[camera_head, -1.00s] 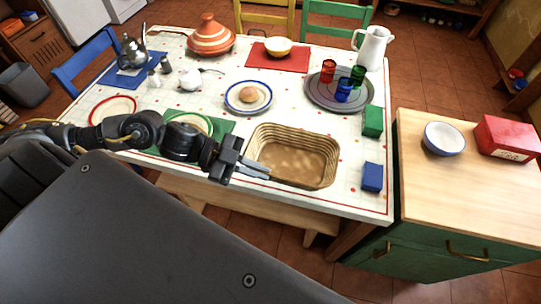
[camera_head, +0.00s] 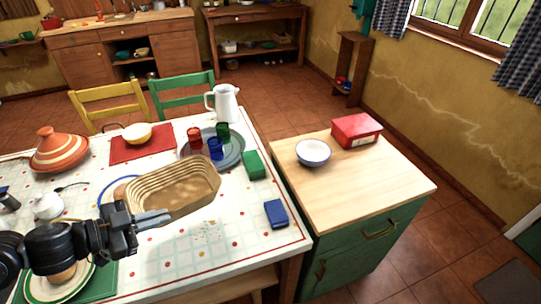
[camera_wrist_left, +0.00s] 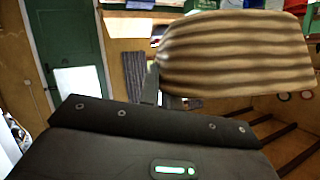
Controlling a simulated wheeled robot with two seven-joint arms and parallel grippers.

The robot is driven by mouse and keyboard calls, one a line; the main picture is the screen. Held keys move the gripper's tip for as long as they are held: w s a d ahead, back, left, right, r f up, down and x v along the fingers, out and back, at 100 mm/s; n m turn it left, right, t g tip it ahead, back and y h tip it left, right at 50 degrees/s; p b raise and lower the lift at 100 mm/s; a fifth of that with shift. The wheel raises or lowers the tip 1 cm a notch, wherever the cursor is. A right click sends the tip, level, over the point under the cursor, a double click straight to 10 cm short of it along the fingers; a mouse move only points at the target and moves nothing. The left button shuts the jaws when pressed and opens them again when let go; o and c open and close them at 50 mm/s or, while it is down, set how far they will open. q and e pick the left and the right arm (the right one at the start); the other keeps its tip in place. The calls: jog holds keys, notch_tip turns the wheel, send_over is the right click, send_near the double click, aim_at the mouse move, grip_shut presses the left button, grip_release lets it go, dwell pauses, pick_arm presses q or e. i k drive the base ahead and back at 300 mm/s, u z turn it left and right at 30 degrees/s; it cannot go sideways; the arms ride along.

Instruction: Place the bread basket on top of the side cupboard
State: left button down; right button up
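The bread basket (camera_head: 190,172) is a woven, straw-coloured rectangular basket, seen in the head view over the near part of the table. It looks tilted and overlaps the blue-rimmed plate; it seems raised, though the exact gap to the table is hard to judge. My left gripper (camera_head: 152,218) has its fingers at the basket's near-left wall and appears shut on it. In the left wrist view the ribbed basket wall (camera_wrist_left: 235,55) fills the upper right, beside a finger. The side cupboard (camera_head: 350,205), green with a pale wooden top, stands right of the table. My right gripper is not in view.
A white bowl (camera_head: 313,153) and a red box (camera_head: 356,130) stand at the back of the cupboard top; its front is clear. A green box (camera_head: 254,165) and a blue box (camera_head: 276,213) lie on the table's right side. A tray with cups and a white jug (camera_head: 223,103) stand behind.

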aim_at(383, 174)
jog(key=k, duration=1.2)
jog(key=z, duration=1.05)
jog(key=i, duration=1)
jog(key=z, duration=0.9)
